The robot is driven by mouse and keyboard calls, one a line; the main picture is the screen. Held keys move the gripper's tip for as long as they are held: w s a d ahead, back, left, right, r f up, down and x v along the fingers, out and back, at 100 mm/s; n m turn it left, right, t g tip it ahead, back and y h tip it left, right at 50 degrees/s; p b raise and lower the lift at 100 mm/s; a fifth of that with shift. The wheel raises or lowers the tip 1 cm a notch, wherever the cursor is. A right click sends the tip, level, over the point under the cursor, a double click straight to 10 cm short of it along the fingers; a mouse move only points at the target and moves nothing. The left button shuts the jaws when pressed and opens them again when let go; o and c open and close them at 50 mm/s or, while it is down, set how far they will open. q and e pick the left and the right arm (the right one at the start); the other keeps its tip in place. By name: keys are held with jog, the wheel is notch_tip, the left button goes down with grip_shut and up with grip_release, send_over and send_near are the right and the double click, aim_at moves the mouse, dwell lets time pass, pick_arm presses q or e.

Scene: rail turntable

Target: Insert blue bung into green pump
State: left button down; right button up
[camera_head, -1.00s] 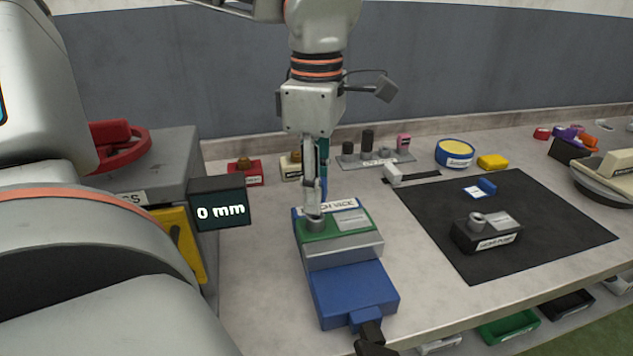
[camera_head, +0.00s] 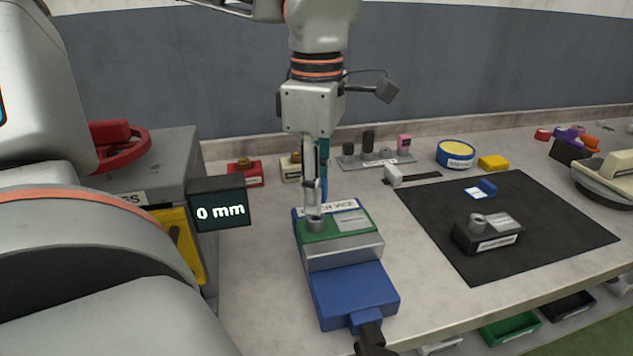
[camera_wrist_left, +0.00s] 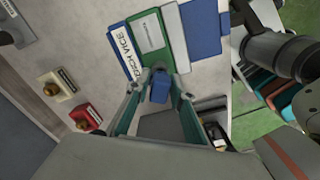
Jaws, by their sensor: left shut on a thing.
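The green pump (camera_head: 352,226) has a grey round port (camera_head: 315,225) at its left end and is held in the blue bench vice (camera_head: 352,290). The pump also shows at the top of the left wrist view (camera_wrist_left: 150,42). My left gripper (camera_head: 316,207) points down right at the port. It is shut on the blue bung (camera_wrist_left: 160,88), seen between the fingertips in the left wrist view. The fingers largely hide the bung in the head view. I cannot tell whether its lower end touches the port. My right gripper is not in view.
A display (camera_head: 220,205) reading 0 mm stands left of the vice. A black mat (camera_head: 560,240) to the right carries a dark pump-like block (camera_head: 488,236) and a small blue piece (camera_head: 487,187). Red (camera_head: 245,174) and cream (camera_head: 291,168) blocks stand behind. Bare bench lies between vice and mat.

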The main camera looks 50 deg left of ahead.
aim_at(317, 179)
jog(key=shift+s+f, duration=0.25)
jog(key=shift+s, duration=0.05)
pick_arm(q)
jog(key=shift+f, duration=0.1)
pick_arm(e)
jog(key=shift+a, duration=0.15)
pick_arm(q)
jog(key=shift+f+b, duration=0.4)
jog(key=shift+f, duration=0.15)
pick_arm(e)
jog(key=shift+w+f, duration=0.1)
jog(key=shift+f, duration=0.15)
pick_arm(q)
jog(key=shift+f+b, duration=0.5)
jog(key=shift+f, duration=0.55)
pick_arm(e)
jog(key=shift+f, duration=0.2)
pick_arm(q)
jog(key=c, duration=1.7)
grip_release()
jog(key=shift+r, duration=0.1)
notch_tip(317, 179, up, 7)
jog(key=shift+r, duration=0.35)
